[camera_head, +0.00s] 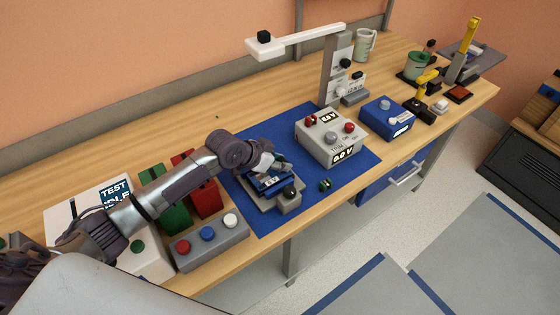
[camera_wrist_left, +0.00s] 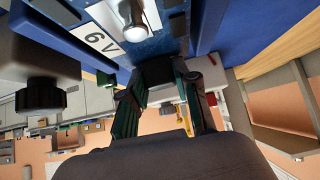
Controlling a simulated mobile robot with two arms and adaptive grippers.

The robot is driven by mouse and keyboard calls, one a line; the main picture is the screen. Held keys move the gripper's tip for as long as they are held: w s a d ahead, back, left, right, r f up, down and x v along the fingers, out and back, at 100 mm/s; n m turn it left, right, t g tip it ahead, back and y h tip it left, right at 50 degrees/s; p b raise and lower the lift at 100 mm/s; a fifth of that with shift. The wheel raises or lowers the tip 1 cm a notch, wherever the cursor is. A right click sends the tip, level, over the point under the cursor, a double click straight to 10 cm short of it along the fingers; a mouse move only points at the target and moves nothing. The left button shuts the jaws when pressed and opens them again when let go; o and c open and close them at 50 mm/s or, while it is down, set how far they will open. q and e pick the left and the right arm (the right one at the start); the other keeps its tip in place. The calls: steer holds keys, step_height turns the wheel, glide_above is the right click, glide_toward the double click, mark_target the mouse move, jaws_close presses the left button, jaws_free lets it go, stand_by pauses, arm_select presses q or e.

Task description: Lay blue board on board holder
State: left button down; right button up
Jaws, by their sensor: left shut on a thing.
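The blue board (camera_head: 271,182) with a white 6V label is at the grey board holder (camera_head: 289,204) on the blue mat. My left gripper (camera_head: 265,168) is shut on the board's far side. In the left wrist view the board (camera_wrist_left: 152,45) fills the upper middle, and the gripper's fingers (camera_wrist_left: 165,76) close on its edge. The holder's black knob (camera_wrist_left: 40,96) shows at the left there. The board looks level over the holder; I cannot tell whether it rests fully on it. My right gripper is not in view.
A grey meter box (camera_head: 328,137) and a blue box (camera_head: 386,117) stand to the right. A small green part (camera_head: 325,185) lies on the mat (camera_head: 265,222). Red and green bins (camera_head: 198,190) and a button box (camera_head: 210,243) stand close at the left.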

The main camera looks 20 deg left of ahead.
arm_select(q)
steer(key=shift+f, duration=0.35)
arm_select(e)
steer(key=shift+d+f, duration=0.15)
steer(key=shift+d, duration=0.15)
arm_select(q)
steer(key=c, duration=0.8)
jaws_free()
steer(key=v, duration=1.2)
steer(key=shift+s, duration=0.1)
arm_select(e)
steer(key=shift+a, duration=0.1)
